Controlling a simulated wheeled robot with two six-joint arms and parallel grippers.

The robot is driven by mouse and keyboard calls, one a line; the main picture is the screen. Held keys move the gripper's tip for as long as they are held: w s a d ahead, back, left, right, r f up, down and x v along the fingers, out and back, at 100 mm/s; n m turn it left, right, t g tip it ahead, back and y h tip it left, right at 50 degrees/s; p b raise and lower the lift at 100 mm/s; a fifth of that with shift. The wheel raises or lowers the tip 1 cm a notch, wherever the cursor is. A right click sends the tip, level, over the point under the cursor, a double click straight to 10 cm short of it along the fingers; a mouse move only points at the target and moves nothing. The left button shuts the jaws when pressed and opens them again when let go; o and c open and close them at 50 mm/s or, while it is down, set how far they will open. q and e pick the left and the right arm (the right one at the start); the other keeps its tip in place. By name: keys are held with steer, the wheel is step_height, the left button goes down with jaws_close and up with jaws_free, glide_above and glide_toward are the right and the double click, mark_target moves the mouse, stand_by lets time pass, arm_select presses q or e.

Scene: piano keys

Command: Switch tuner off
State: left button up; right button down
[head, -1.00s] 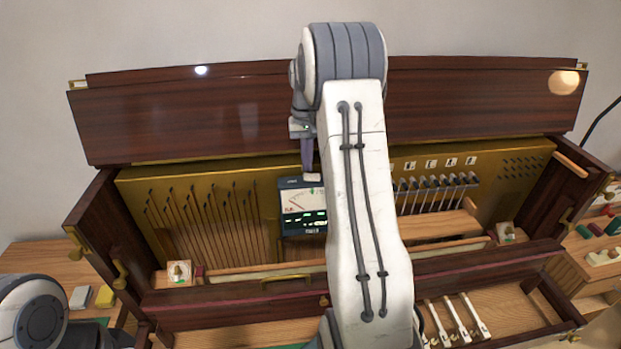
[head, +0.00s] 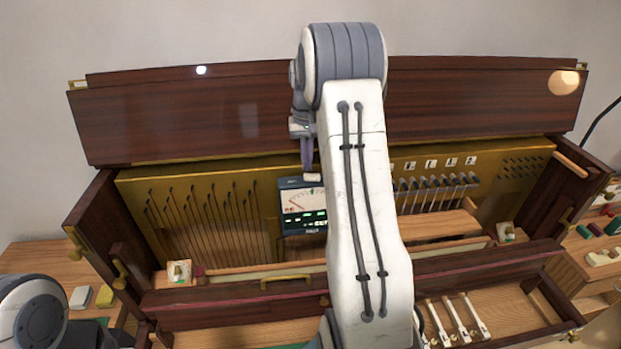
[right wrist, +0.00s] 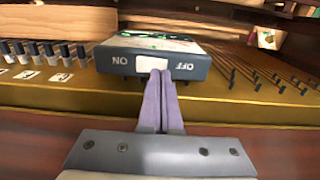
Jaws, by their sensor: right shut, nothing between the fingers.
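The tuner (head: 292,208) is a dark box with a pale dial face and lit green marks, standing against the piano's gold plate. In the right wrist view the tuner (right wrist: 205,66) shows its top edge, with ON and OFF printed upside down and a white switch (right wrist: 152,66) between them. My right gripper (right wrist: 160,74) is shut and empty. Its fingertips are at the switch's OFF side and look close to or touching it. In the head view the right gripper (head: 308,174) points down at the tuner's top edge. My left gripper is out of view.
The open dark wood piano lid (head: 190,118) stands behind. Strings lie left of the tuner and a row of hammers (head: 440,190) right of it. A front rail (head: 230,292) with a brass handle crosses below. My right arm hides the middle.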

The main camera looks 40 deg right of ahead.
mark_target(307, 175)
steer(key=shift+f+b, duration=0.65)
steer(key=shift+f, duration=0.4)
stand_by(0.4)
step_height(307, 175, up, 7)
steer(key=p, duration=0.6)
steer(key=shift+r+p, duration=0.1)
steer(key=shift+p, duration=0.2)
stand_by(0.3)
